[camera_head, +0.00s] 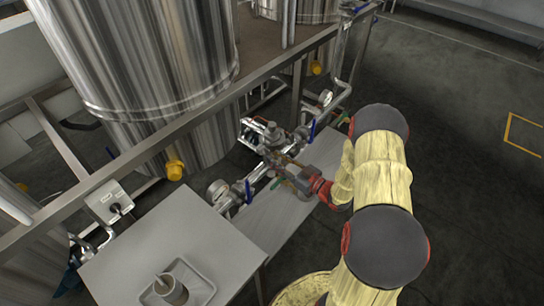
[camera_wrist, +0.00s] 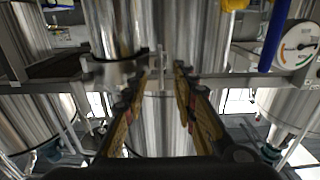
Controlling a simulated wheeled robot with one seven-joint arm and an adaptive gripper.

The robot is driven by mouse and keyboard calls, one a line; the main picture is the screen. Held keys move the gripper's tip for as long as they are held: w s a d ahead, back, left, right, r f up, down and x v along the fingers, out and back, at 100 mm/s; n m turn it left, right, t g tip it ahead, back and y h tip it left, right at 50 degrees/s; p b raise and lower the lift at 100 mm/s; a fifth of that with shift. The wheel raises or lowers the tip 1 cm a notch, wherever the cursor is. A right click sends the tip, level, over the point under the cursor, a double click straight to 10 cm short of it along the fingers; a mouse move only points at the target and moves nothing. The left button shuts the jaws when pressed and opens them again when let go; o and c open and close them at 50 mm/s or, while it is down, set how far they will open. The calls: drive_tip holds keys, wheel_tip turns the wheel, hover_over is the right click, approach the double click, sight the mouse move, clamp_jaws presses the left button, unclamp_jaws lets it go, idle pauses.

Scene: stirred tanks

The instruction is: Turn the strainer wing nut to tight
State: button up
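In the wrist view, an upright steel pipe body, which looks like the strainer (camera_wrist: 117,28), has a clamp collar (camera_wrist: 112,68) around it. A thin grey upright piece beside the collar looks like the wing nut (camera_wrist: 158,62); it is small and blurred. My gripper (camera_wrist: 163,75) is open, its two fingers apart on either side of that piece in the picture. I cannot tell whether they touch it. In the head view, my gripper (camera_head: 285,172) reaches left into the pipework from the red wrist; it hides much of the fittings, and the nut cannot be made out there.
A pressure gauge (camera_wrist: 299,44) and a blue lever handle (camera_wrist: 275,36) are at the wrist view's right. In the head view, a steel tank (camera_head: 145,70) and frame rail (camera_head: 150,158) stand behind the piping. A grey table (camera_head: 165,240) is front left. Floor (camera_head: 450,100) is clear at right.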

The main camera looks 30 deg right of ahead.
drive_tip(key=shift+v, duration=2.5)
